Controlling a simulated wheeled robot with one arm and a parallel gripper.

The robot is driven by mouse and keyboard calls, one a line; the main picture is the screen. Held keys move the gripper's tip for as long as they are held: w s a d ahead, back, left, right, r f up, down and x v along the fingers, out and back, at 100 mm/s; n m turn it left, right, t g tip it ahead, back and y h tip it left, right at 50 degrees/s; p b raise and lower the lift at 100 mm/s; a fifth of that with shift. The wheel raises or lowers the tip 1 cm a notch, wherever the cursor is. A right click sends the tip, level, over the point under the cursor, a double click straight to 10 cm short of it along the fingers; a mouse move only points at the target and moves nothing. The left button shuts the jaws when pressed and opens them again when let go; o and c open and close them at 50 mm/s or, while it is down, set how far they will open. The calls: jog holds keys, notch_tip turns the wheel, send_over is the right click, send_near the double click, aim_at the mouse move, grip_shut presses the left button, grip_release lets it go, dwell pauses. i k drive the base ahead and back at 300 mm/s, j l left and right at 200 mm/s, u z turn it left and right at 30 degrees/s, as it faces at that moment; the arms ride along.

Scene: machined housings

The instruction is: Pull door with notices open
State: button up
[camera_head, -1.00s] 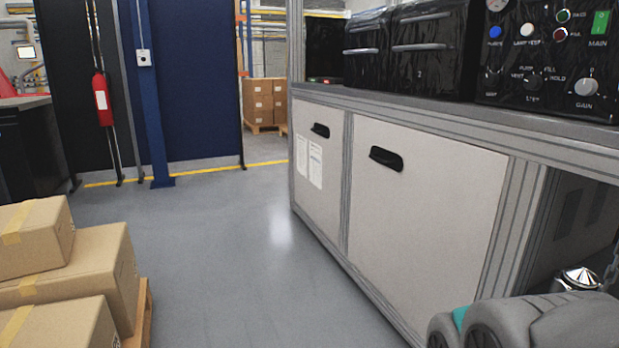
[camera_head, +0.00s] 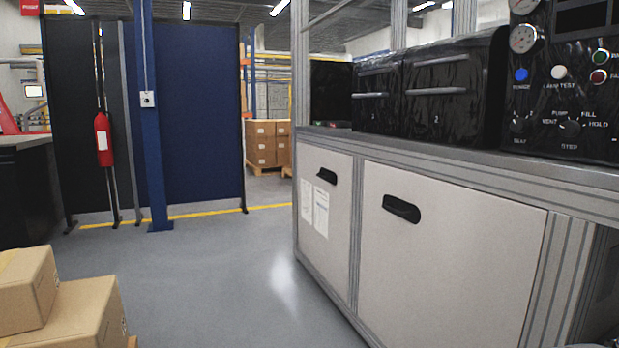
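The door with notices (camera_head: 337,248) is the narrower, farther pale panel at the left end of the bench cabinet. Two white notice sheets (camera_head: 315,208) are stuck on its left part. Its black recessed handle (camera_head: 326,176) sits near its top. The door looks closed, flush in its aluminium frame. Right of it is a wider plain door (camera_head: 446,259) with its own black handle (camera_head: 401,208), also closed. My gripper is not in view.
Cardboard boxes (camera_head: 78,312) are stacked at the lower left. The grey floor (camera_head: 228,275) between them and the cabinet is clear. Black drawer units (camera_head: 452,90) and a control panel stand on the bench top (camera_head: 480,163). Dark blue screens (camera_head: 198,115) stand behind.

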aim_at(324, 175)
jog(key=i+j, duration=0.15)
jog(key=i, duration=0.5)
jog(key=i+j+u, duration=0.15)
jog(key=i, duration=0.5)
jog(key=i+j, duration=0.15)
jog(key=i, duration=0.55)
jog(key=u, duration=0.05)
